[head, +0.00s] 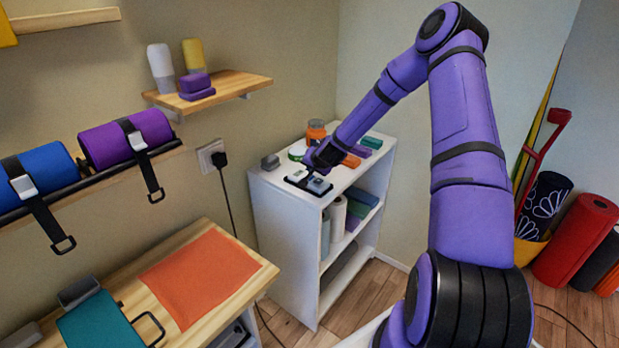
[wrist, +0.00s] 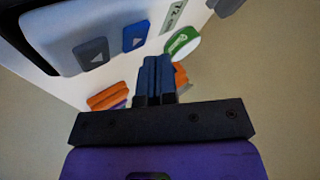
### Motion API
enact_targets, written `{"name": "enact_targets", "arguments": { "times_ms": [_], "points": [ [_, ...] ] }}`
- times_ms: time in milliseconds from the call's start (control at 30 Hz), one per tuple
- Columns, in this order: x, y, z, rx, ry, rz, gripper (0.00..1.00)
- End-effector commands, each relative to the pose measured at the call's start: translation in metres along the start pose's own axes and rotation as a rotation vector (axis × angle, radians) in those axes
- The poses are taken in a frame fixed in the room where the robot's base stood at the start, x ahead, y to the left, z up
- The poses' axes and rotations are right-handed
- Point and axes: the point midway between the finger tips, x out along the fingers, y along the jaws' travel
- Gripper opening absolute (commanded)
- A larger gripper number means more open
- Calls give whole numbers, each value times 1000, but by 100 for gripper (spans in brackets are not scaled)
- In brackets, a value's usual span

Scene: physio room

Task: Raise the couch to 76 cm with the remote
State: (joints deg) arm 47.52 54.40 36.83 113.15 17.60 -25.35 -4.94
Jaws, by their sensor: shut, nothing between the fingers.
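The remote (wrist: 60,35) is at the upper left of the wrist view, pale with a dark edge. It has a grey button (wrist: 92,54) and a blue button (wrist: 135,37), each with a pale triangle. A small greenish display (wrist: 173,15) lies in line with them; its digits are too small to read surely. In the head view the remote (head: 319,185) is on the white shelf unit's top, partly hidden by my gripper (head: 314,170). In the wrist view my gripper (wrist: 156,66) is shut and empty, pointing toward the shelf top, apart from the buttons. The couch is not identifiable.
On the white shelf unit (head: 278,225) stand an orange jar (head: 316,131), a green-and-white roll (head: 297,149), a grey block (head: 270,162) and orange and teal blocks. A wooden wall shelf (head: 225,92) is to the left. A wooden table (head: 255,280) with an orange mat is in front.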

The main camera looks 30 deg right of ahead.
Motion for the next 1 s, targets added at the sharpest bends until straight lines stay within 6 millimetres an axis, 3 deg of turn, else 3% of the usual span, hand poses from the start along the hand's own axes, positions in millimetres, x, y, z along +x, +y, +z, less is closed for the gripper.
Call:
{"name": "enact_targets", "arguments": {
  "times_ms": [1000],
  "points": [
    [6,4,4,0,0,0,0]
  ]
}}
